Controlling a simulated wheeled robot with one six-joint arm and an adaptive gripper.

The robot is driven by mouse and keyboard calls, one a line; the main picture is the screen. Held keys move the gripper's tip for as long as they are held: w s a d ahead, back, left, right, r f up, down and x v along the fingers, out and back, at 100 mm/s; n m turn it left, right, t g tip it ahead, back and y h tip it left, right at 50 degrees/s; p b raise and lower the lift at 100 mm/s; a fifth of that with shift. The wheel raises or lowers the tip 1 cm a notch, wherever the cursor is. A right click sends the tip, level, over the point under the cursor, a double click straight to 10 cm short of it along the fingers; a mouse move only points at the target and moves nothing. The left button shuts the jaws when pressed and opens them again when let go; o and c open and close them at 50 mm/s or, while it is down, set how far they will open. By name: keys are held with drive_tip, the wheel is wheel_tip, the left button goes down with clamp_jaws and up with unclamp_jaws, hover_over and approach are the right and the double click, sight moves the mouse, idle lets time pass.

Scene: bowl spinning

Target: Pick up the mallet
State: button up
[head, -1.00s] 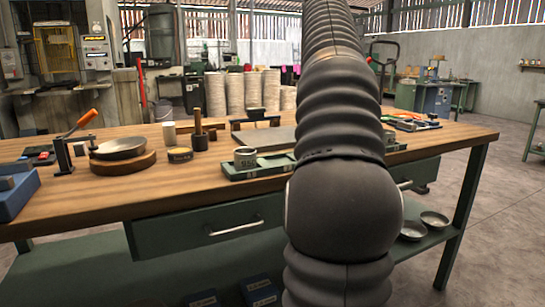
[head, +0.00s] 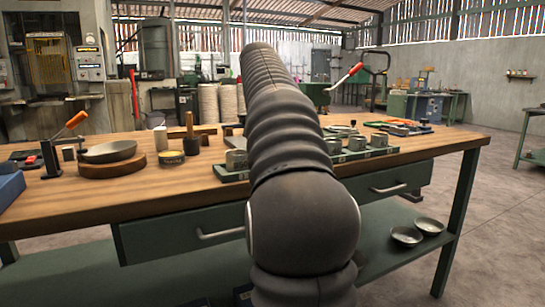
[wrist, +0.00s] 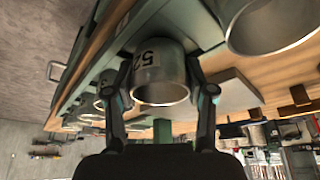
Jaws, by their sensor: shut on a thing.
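The mallet (head: 190,142), a dark head with an upright wooden handle, stands on the bench in the head view, left of my arm. My gripper (wrist: 160,76) is hidden behind my arm in the head view. In the wrist view its two fingers are on either side of a grey metal cup (wrist: 158,58) marked 52 and are shut on it. I cannot tell whether the cup is clear of its tray. My gripper is apart from the mallet.
A green tray (head: 231,175) with several metal cups runs along the bench's front edge. A shallow bowl (head: 108,151) on a round wooden block, an orange-handled lever (head: 76,120) and a dark tin (head: 171,158) are left of the mallet. A drawer handle (head: 220,234) sticks out below.

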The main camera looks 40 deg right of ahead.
drive_tip(key=shift+f, duration=0.4)
drive_tip(key=shift+f, duration=0.1)
drive_tip(key=o, duration=1.1)
drive_tip(key=p+v, duration=0.3)
drive_tip(key=v, duration=0.9)
drive_tip(key=shift+p, duration=0.4)
drive_tip(key=shift+d, duration=0.1)
